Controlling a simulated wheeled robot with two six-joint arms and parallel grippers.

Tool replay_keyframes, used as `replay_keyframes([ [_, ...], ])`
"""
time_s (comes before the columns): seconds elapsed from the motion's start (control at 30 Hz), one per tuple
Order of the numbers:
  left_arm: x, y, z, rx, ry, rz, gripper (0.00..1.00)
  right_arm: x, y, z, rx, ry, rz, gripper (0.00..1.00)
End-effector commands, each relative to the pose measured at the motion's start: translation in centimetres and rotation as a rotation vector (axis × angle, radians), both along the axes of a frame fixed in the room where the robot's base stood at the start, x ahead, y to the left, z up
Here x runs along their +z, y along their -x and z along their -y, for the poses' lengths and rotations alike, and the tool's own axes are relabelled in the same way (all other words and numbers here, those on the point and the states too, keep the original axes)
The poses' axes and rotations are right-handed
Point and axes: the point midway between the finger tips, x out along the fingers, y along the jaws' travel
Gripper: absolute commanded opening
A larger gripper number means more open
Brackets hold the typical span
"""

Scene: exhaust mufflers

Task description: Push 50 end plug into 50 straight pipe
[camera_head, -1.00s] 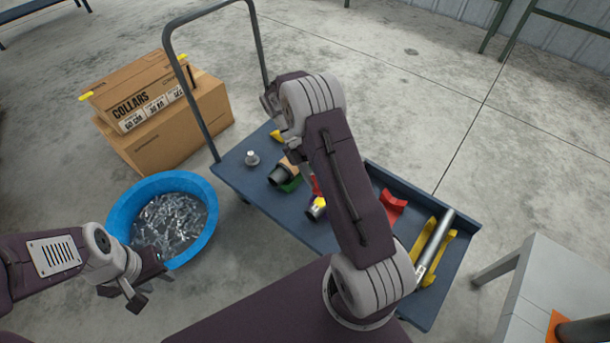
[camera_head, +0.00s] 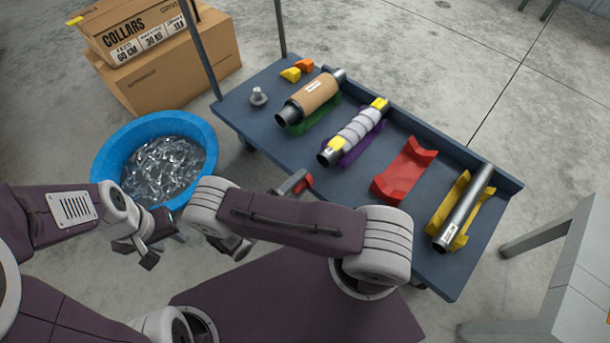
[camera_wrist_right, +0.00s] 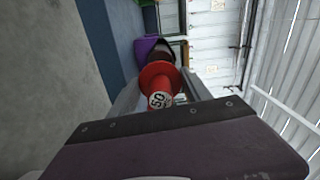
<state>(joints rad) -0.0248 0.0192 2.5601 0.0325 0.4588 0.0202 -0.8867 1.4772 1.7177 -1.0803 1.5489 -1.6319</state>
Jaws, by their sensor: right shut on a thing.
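My right gripper (camera_head: 296,184) is shut on a red flanged plug (camera_head: 305,180) beside the cart's near edge. In the right wrist view the plug (camera_wrist_right: 158,84) sits between the fingers, its end marked "50". Beyond it in that view are a purple cradle (camera_wrist_right: 147,46) and part of a pipe end, partly hidden by the plug. In the head view, a grey-wrapped pipe (camera_head: 356,130) with yellow ends lies in the purple cradle (camera_head: 352,154), apart from the plug. A bare metal pipe (camera_head: 466,207) lies in a yellow cradle; its label is unreadable. My left gripper (camera_head: 155,243) is open and empty.
The blue cart (camera_head: 300,165) also carries an empty red cradle (camera_head: 404,170), a brown-wrapped pipe (camera_head: 313,92) in a green cradle, small yellow and orange pieces, and a grey metal part (camera_head: 258,96). A blue tub (camera_head: 200,135) and cartons stand left; a grey table (camera_head: 560,265) stands right.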

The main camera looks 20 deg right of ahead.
Motion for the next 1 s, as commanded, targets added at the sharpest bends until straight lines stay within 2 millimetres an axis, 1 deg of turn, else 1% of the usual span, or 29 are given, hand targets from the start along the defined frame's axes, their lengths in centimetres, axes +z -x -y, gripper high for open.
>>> replay_keyframes([
  [0.33, -0.1, 0.0, 0.0, 0.000, 0.000, 0.000, 0.36, 0.0, -0.2, -0.3, -0.006, 0.005, -0.008, 0.17],
  [0.5, 0.7, 0.0, 0.0, 0.000, 0.000, 0.000, 0.36, 0.3, -0.8, 1.5, -0.010, 0.008, -0.009, 0.17],
  [0.7, 1.2, 0.0, 0.0, 0.000, 0.000, 0.000, 0.36, 0.2, -1.7, 3.6, -0.009, 0.006, -0.008, 0.17],
  [0.9, 1.5, 0.0, 0.0, 0.000, 0.000, 0.000, 0.36, 0.2, -2.2, 4.9, -0.009, 0.006, -0.008, 0.17],
  [1.0, 1.5, 0.0, 0.0, 0.000, 0.000, 0.000, 0.36, 0.1, -2.4, 5.1, -0.007, 0.005, -0.009, 0.17],
])
